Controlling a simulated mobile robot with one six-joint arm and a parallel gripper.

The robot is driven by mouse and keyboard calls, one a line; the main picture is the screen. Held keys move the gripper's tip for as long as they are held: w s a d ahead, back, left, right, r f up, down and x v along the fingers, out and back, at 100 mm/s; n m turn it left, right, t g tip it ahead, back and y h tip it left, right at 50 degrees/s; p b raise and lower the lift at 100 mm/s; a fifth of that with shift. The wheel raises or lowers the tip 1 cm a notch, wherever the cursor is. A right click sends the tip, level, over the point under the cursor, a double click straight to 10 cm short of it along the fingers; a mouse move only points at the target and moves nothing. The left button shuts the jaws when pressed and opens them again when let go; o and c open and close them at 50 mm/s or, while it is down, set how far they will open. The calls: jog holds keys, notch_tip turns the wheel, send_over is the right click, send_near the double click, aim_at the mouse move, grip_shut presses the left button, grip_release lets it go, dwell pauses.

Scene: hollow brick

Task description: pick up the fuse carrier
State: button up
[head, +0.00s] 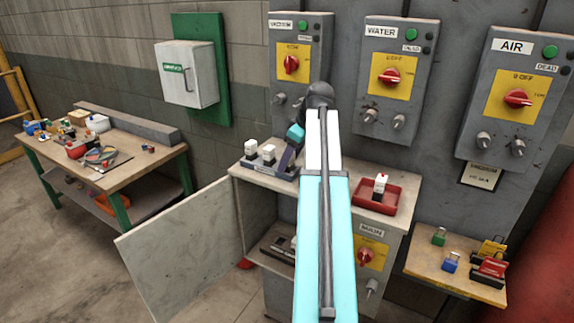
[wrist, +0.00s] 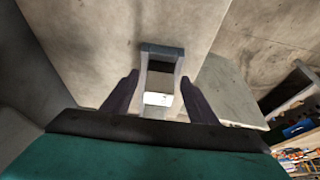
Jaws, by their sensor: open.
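White fuse-carrier-like blocks (head: 268,152) and (head: 250,147) stand upright in dark bases on the cabinet top. Another white block (head: 380,183) stands in a red tray (head: 391,201) to the right; which is the task's fuse carrier I cannot tell. My gripper (head: 284,166) is just right of the left-hand blocks, pointing down, its tips partly hard to see. In the wrist view my gripper (wrist: 160,77) is open, its dark fingers either side of a grey, frame-like piece with a white part (wrist: 158,99). I see no clear contact.
The cabinet door (head: 185,245) hangs open to the left. Grey switch boxes (head: 390,75) are on the panel behind. A wooden shelf (head: 425,262) with padlocks is at right. A workbench (head: 140,155) with clutter stands far left. The floor between is clear.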

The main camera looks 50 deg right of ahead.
dwell(0.4)
jog(key=c, duration=1.2)
jog(key=shift+r, duration=0.25)
jog(key=shift+r+b, duration=0.85)
jog(key=shift+r, duration=0.65)
jog(key=s+a+b, duration=0.1)
jog(key=s+a, duration=0.2)
jog(key=s, duration=0.1)
jog(key=s+a+r+b, duration=0.1)
jog(key=s+a, duration=0.2)
jog(key=s, duration=0.1)
jog(key=s+a+b, duration=0.2)
jog(key=s+a, duration=0.1)
jog(key=s, duration=0.2)
jog(key=shift+a+r, duration=0.15)
jog(key=shift+r, duration=0.1)
jog(key=shift+w, duration=0.1)
